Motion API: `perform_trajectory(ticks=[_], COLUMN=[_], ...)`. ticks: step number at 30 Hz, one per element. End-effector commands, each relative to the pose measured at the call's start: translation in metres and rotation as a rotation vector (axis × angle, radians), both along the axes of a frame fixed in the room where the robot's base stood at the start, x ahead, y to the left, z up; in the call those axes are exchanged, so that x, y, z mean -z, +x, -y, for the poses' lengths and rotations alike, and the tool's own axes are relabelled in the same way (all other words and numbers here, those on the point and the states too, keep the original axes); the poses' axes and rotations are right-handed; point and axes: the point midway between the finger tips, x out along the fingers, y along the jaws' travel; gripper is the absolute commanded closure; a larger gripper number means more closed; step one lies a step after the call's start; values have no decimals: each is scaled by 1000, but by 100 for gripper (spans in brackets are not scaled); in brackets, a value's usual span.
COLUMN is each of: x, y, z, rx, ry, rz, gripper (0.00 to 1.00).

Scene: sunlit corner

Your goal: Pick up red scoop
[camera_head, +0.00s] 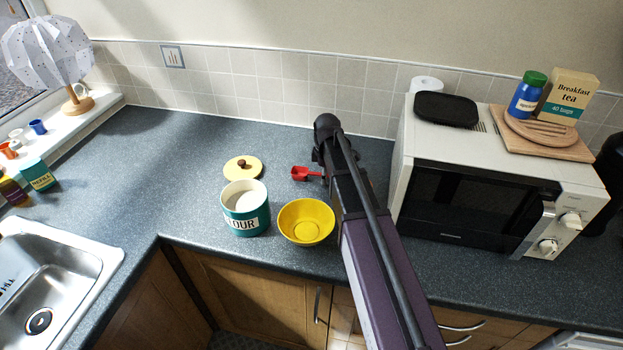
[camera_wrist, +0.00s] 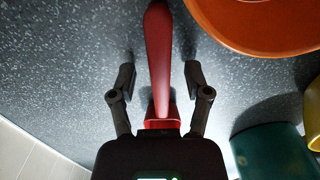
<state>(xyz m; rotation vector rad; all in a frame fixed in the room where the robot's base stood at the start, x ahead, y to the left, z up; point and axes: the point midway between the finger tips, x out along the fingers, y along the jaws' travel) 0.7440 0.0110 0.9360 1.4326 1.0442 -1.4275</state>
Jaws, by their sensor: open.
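The red scoop (camera_head: 302,173) lies on the dark speckled worktop behind the yellow bowl (camera_head: 306,222); my arm hides part of it in the head view. In the wrist view the red scoop (camera_wrist: 156,45) lies lengthwise between the two fingers of my gripper (camera_wrist: 159,78). The fingers are apart, one on each side of the scoop, with a gap on both sides. My gripper is open and holds nothing. Its fingertips are hard to make out in the head view.
A teal flour canister (camera_head: 245,221) stands left of the bowl, with its cream lid (camera_head: 236,172) on the worktop behind it. A microwave (camera_head: 470,205) stands to the right of my arm. The worktop (camera_head: 185,180) left of the canister is clear, up to the sink (camera_head: 75,275).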

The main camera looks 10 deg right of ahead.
Motion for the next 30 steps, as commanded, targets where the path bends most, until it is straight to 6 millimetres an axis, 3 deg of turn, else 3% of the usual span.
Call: perform_trajectory(ticks=[16,17,21,23,30], x=[0,0,0,0,0], y=[0,0,0,0,0], z=[0,0,0,0,1], rx=[0,0,0,0,1], ry=[0,0,0,0,0], rz=[0,0,0,0,0], gripper=[37,43,84,100,100])
